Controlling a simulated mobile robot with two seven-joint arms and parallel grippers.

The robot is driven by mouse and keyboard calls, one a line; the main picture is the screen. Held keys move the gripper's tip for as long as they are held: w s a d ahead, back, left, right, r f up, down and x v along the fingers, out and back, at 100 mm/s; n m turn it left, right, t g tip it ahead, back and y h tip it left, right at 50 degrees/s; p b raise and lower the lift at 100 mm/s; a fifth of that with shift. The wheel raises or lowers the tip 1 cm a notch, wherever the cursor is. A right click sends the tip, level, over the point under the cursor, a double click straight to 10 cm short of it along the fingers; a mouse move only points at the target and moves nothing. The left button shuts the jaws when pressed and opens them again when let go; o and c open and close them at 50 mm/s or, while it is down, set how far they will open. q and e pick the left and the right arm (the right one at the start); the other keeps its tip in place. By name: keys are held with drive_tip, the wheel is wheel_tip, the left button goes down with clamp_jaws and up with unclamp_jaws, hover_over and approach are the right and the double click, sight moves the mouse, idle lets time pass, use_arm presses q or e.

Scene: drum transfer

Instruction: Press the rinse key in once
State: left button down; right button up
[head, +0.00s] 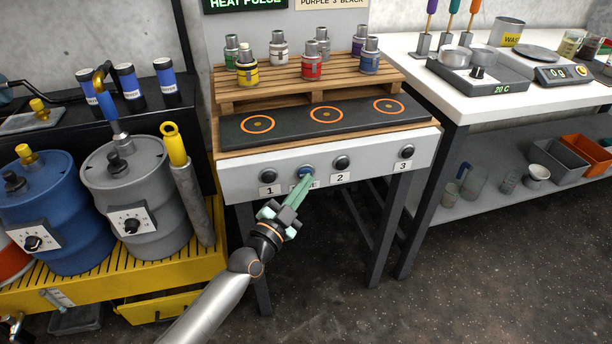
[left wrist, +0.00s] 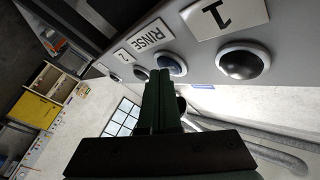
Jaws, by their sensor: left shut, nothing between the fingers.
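The rinse key is a round blue button (head: 305,171) in a pale ring on the front panel (head: 240,178) of the bench, between the dark keys labelled 1 and 2. It also shows in the left wrist view (left wrist: 173,65), beside its RINSE label (left wrist: 143,33). My left gripper (head: 304,182) is shut and empty, its green fingers pointing up at the panel just below the blue key. The fingertips (left wrist: 158,74) lie close beside the key in the left wrist view. Fingers cover part of the label in the head view. I cannot tell whether they touch the key.
Dark keys 1 (head: 268,177), 2 (head: 342,162) and 3 (head: 407,152) share the panel. Above it are a black plate (head: 290,124) with orange rings and several small jars on a wooden rack (head: 285,84). Drums (head: 139,183) stand on the left, a white table (head: 455,103) on the right.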

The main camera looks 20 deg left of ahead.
idle(0.3)
use_arm(q)
drive_tip(key=shift+s+d+p, duration=0.2)
drive_tip(key=shift+s+p, duration=0.1)
drive_tip(key=shift+p, duration=0.1)
drive_tip(key=s+d+p, duration=0.3)
drive_tip(key=s, duration=0.2)
drive_tip(key=shift+d+p, duration=0.2)
drive_tip(key=shift+p, duration=0.15)
idle(0.7)
